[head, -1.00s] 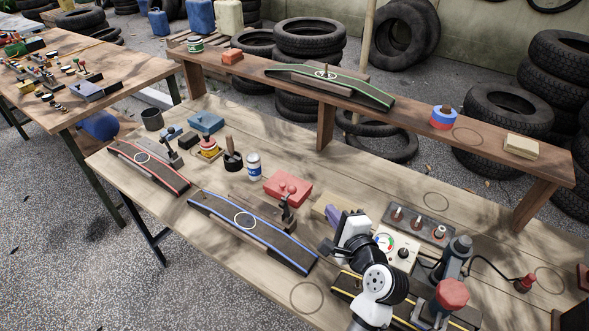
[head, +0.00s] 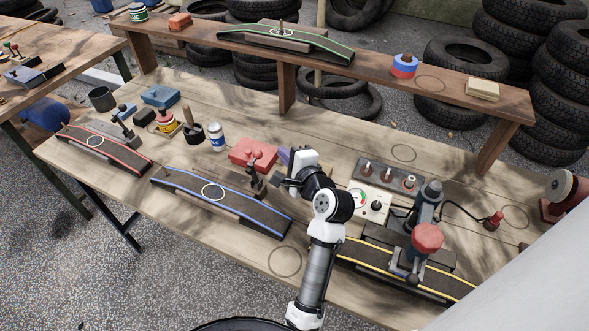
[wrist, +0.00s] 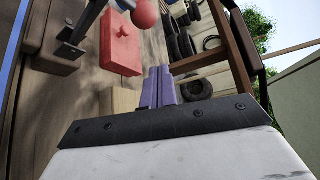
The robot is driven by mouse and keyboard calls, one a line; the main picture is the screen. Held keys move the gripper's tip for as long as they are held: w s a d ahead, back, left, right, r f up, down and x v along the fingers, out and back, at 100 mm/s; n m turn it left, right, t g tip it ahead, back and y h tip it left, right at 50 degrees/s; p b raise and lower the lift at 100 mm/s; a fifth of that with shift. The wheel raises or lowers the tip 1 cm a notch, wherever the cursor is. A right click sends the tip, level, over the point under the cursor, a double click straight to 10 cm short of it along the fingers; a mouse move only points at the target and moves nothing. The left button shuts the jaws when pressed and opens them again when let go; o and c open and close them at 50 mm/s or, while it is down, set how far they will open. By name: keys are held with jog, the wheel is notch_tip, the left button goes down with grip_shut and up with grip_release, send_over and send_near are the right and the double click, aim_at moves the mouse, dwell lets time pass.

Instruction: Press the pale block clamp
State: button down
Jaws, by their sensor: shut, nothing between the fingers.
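A pale wooden block (wrist: 118,101) shows in the wrist view, just left of my fingers and partly hidden behind the gripper body. In the head view my arm mostly covers that spot. My gripper (wrist: 158,86) has purple fingers held together, with nothing between them. In the head view its fingers (head: 283,157) point toward the back, close to a red block (head: 253,153). A dark lever clamp (head: 258,166) stands beside the red block at the end of the blue-edged ramp (head: 222,202). I cannot tell whether my fingers touch the pale block.
A gauge box (head: 368,203) and a dark panel with several knobs (head: 386,175) stand right of my gripper. A red-knobbed clamp (head: 427,238) stands over the yellow-edged ramp (head: 375,262). A raised shelf (head: 345,77) runs along the back, with another pale block (head: 482,89) on it.

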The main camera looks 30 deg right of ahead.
jog(key=shift+w+a+r, duration=0.15)
jog(key=shift+a+r, duration=0.1)
jog(key=shift+a, duration=0.65)
jog(key=shift+w+a+r, duration=0.15)
jog(key=shift+a+r, duration=0.05)
jog(key=shift+a, duration=0.7)
jog(key=shift+w+a, duration=0.1)
